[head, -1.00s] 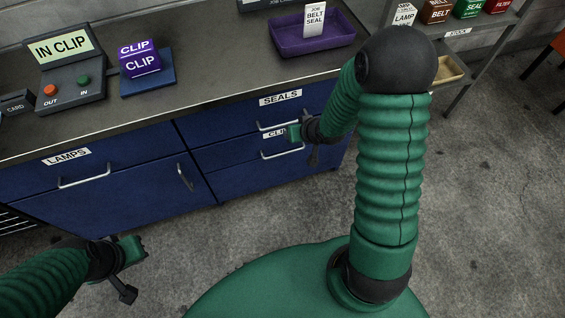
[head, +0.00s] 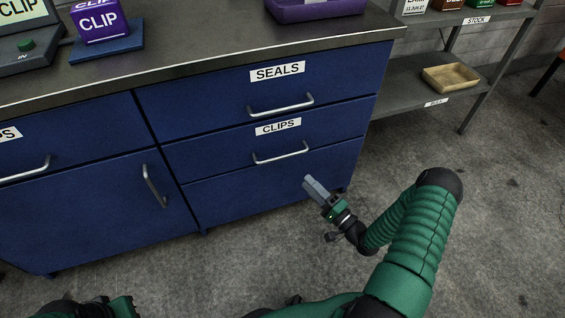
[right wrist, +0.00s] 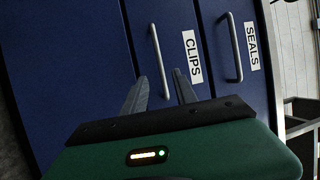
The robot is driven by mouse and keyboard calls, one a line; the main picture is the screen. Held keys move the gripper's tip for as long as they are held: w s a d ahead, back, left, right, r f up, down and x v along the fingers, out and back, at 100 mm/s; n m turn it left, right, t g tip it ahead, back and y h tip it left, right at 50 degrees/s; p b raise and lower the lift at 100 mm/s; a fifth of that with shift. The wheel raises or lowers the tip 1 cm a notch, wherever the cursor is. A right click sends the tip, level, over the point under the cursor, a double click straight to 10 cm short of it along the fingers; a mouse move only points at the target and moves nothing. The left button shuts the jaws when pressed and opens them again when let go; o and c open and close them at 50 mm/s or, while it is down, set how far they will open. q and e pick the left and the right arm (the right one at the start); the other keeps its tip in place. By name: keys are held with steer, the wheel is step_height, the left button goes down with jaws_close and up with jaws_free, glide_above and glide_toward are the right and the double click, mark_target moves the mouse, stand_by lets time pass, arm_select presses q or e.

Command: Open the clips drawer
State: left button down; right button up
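The blue clips drawer (head: 215,153) is shut, its front in line with the cabinet. It has a white CLIPS label (head: 278,127) and a silver bar handle (head: 281,154). My right gripper (head: 314,187) is in front of the cabinet, below and right of that handle, not touching it. In the right wrist view its two fingers (right wrist: 160,90) are spread with nothing between them, and the clips handle (right wrist: 160,61) lies ahead, near the gap between them. My left gripper (head: 120,306) shows only partly at the bottom edge; its fingers are not clear.
The seals drawer (head: 220,103) with its own handle (head: 281,106) is directly above, also shut. A cabinet door handle (head: 154,186) is to the left. The benchtop (head: 200,50) overhangs the drawers. A shelf with a tan tray (head: 450,78) stands right. The floor in front is clear.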

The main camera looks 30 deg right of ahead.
mark_target(283, 157)
steer(key=b+x, duration=0.1)
steer(key=x, duration=0.3)
steer(key=b+x, duration=0.1)
steer(key=x, duration=0.3)
steer(key=b+x, duration=0.2)
steer(key=x, duration=0.3)
steer(key=shift+w+f, duration=0.15)
steer(key=shift+f, duration=0.15)
steer(key=shift+w+r, duration=0.15)
steer(key=shift+w, duration=0.1)
steer(key=shift+c, duration=0.2)
jaws_close()
steer(key=shift+s, duration=0.1)
